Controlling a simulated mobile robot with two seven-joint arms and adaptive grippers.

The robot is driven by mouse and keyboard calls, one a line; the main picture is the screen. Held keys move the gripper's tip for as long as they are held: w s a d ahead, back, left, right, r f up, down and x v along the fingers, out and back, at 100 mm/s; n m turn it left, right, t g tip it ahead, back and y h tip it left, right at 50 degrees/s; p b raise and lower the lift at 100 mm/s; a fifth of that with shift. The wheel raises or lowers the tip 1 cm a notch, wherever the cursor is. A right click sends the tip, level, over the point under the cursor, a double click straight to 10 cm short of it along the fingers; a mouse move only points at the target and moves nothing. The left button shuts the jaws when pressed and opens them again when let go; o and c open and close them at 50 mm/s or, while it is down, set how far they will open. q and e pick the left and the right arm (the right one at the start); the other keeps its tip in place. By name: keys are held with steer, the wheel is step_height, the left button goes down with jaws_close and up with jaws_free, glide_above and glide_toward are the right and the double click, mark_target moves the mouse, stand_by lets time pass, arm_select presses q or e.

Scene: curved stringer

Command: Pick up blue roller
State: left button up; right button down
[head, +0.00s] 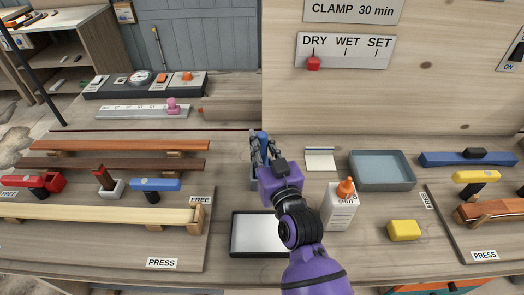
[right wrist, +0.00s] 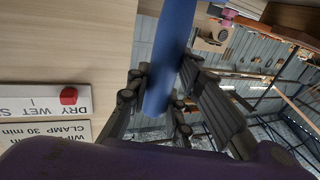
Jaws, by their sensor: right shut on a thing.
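My right gripper (head: 263,150) is over the middle of the bench, at the end of my purple arm. It is shut on the blue roller (head: 263,139), of which only a small blue part shows between the fingers in the head view. In the right wrist view the blue roller (right wrist: 170,55) is a long blue bar between the dark fingers (right wrist: 160,92). A grey holder (head: 254,176) stands just beside and below the gripper, partly hidden by it. I cannot tell whether the roller touches it. My left gripper is not in view.
A glue bottle (head: 340,207) with an orange tip stands right of my arm. A grey tray (head: 382,170), a yellow sponge (head: 404,230) and a black-rimmed pad (head: 250,250) lie nearby. Clamps and wooden strips (head: 120,146) fill the left. An upright wooden board (head: 400,100) rises behind.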

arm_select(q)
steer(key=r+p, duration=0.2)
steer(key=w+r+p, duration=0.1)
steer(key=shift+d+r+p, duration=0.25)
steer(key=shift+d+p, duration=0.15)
arm_select(e)
step_height(320, 180, up, 28)
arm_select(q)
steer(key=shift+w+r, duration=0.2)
arm_select(e)
steer(key=shift+f, duration=0.1)
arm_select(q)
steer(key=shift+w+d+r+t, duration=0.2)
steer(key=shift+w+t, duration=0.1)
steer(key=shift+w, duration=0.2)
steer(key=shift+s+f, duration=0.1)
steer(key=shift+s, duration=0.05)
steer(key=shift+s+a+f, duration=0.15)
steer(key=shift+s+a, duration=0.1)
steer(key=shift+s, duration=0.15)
